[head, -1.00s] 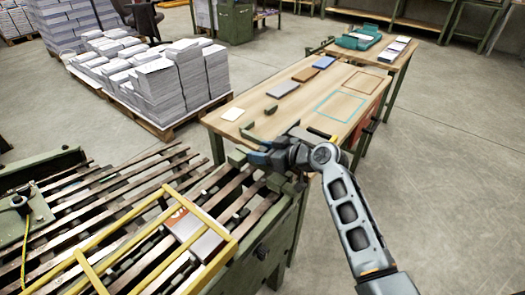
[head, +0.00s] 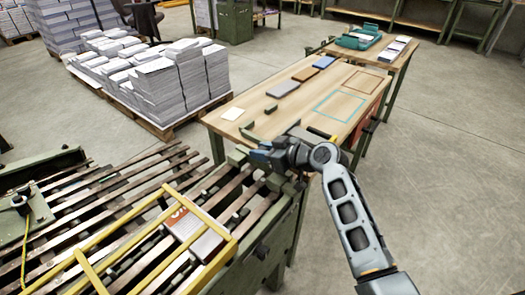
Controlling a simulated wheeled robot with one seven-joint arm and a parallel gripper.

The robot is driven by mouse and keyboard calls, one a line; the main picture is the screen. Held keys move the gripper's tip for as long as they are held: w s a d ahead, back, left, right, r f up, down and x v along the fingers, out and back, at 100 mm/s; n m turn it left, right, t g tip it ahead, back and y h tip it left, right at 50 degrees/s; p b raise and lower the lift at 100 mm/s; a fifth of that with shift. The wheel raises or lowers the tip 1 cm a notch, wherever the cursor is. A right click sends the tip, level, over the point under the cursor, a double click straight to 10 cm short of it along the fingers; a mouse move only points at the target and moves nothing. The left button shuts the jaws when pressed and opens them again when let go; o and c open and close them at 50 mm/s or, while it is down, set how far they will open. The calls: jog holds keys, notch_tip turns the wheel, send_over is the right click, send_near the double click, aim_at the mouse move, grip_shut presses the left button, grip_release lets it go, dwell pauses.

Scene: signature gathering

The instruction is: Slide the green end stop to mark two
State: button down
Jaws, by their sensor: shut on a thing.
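My gripper (head: 258,156) is at the right end of the slatted rail table (head: 130,200), beside the bindery table. It is shut on the green end stop (head: 237,156), a small dark green block at the top end of the rails. The jaws and the arm hide part of the block, so the contact is not clear. I cannot make out any numbered marks on the rails in this view.
A yellow frame (head: 92,272) spans the rails, with a grey and orange booklet (head: 188,224) under it. The wooden table (head: 300,118) behind my gripper holds small blocks and taped outlines. Paper stacks (head: 170,90) stand on a pallet at the left.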

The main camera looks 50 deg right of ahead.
aim_at(276, 180)
jog(key=shift+a, duration=1.75)
jog(key=c, duration=0.9)
grip_release()
jog(key=shift+v, duration=3.95)
